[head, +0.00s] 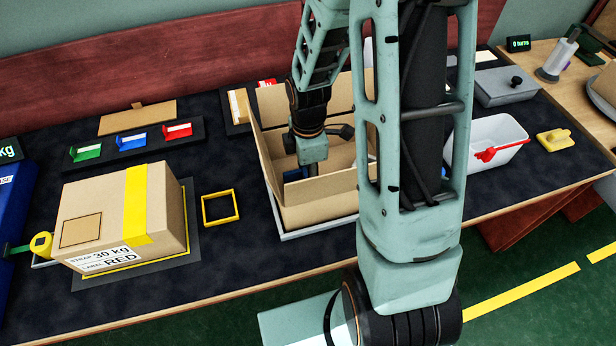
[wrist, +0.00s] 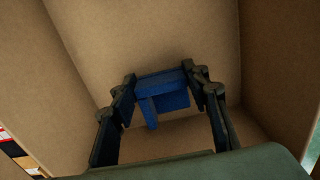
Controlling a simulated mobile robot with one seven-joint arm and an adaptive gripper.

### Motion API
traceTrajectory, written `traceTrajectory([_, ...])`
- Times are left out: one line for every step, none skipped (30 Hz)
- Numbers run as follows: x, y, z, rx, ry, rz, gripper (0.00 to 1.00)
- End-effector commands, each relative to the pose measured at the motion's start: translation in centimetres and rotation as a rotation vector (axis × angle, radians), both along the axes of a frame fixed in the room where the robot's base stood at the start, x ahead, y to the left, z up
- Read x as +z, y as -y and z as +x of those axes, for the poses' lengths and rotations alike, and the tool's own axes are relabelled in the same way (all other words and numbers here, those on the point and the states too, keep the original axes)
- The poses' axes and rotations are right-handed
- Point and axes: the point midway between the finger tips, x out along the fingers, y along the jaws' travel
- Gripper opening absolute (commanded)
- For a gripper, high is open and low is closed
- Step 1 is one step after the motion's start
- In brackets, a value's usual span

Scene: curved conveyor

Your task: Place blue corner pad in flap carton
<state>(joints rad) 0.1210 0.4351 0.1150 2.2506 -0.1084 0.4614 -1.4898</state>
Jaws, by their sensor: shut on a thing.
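The flap carton (head: 322,188) is an open brown box with raised flaps, standing mid-table in the head view. My gripper (wrist: 163,86) is inside it, pointing down between the cardboard walls. It is shut on the blue corner pad (wrist: 168,92), which sits between the two fingertips in the wrist view. The pad is near the carton's inner faces; I cannot tell whether it touches one.
A closed carton with yellow tape (head: 138,205) stands at left, near a yellow square frame (head: 221,208). A black rack (head: 160,141) holds green, blue and red pieces behind it. A white bin (head: 507,137) with a red handle stands at right. Carton flaps rise around my gripper.

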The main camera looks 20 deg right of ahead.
Motion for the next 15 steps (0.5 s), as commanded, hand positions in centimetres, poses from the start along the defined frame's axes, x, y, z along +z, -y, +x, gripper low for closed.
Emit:
traceTrajectory([-0.01,0.00,0.02,0.000,0.001,0.000,0.30])
traceTrajectory([0.03,0.01,0.02,0.000,0.001,0.000,0.30])
traceTrajectory([0.05,0.01,0.03,0.000,0.001,0.000,0.30])
traceTrajectory([0.06,0.02,0.03,0.000,0.001,0.000,0.30])
traceTrajectory([0.06,0.02,0.03,0.000,0.001,0.000,0.30])
traceTrajectory([0.03,0.02,0.02,0.000,0.001,0.000,0.30])
traceTrajectory([-0.05,0.02,0.02,0.000,0.001,0.000,0.30])
traceTrajectory([-0.16,0.02,0.01,0.000,0.001,0.000,0.30])
traceTrajectory([-0.32,0.02,0.01,0.000,0.000,0.000,0.30])
traceTrajectory([-0.42,0.03,0.01,0.000,0.000,0.000,0.30])
traceTrajectory([-0.28,0.03,0.02,0.000,0.001,0.000,0.46])
traceTrajectory([-0.24,0.03,0.02,0.000,0.001,0.000,0.50])
traceTrajectory([-0.24,0.03,0.02,0.000,0.001,0.000,0.54])
traceTrajectory([-0.24,0.03,0.02,0.000,0.001,0.000,0.57])
traceTrajectory([-0.24,0.03,0.02,0.000,0.001,0.000,0.60])
